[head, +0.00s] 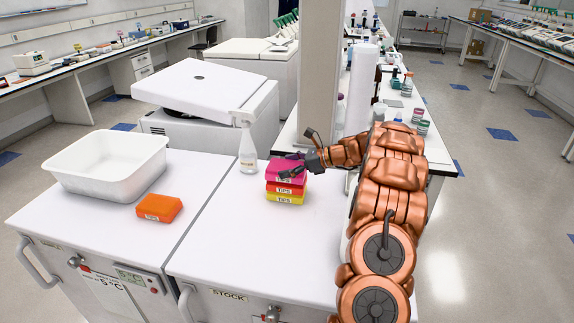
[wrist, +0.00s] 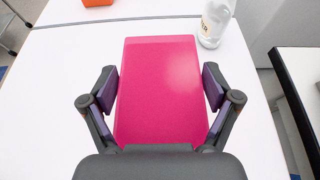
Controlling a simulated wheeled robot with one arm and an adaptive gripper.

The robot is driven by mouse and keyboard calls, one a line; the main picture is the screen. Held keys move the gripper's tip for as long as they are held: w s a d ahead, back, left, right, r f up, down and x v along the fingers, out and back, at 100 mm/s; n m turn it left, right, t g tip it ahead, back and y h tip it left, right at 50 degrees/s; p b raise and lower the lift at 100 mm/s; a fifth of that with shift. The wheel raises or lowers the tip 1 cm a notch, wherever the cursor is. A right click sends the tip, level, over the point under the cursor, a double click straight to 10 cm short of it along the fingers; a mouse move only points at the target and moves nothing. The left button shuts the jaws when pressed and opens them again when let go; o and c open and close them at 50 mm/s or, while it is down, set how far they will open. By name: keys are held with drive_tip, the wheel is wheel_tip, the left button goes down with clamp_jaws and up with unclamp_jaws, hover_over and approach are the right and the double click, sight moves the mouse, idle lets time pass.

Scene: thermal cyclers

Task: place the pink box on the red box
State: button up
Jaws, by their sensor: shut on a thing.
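The pink box (head: 285,168) is at the top of a stack in the head view, directly above the red box (head: 286,187), with no clear gap between them. The red box sits on a yellow box (head: 285,198). My gripper (head: 291,164) reaches in from the right and is shut on the pink box. In the wrist view the pink box (wrist: 158,85) fills the middle, with a dark finger on each side. The red box is hidden there.
The stack stands on a white cabinet top (head: 225,225). A labelled bottle (head: 247,152) stands close behind it. An orange box (head: 159,208) and a white tub (head: 107,165) are to the left. A grey pillar (head: 318,75) rises behind. The cabinet top in front is clear.

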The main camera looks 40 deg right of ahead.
drive_tip(key=shift+f, duration=0.1)
drive_tip(key=o, duration=1)
drive_tip(key=b+v, duration=0.2)
drive_tip(key=v, duration=1)
drive_tip(key=shift+s, duration=0.1)
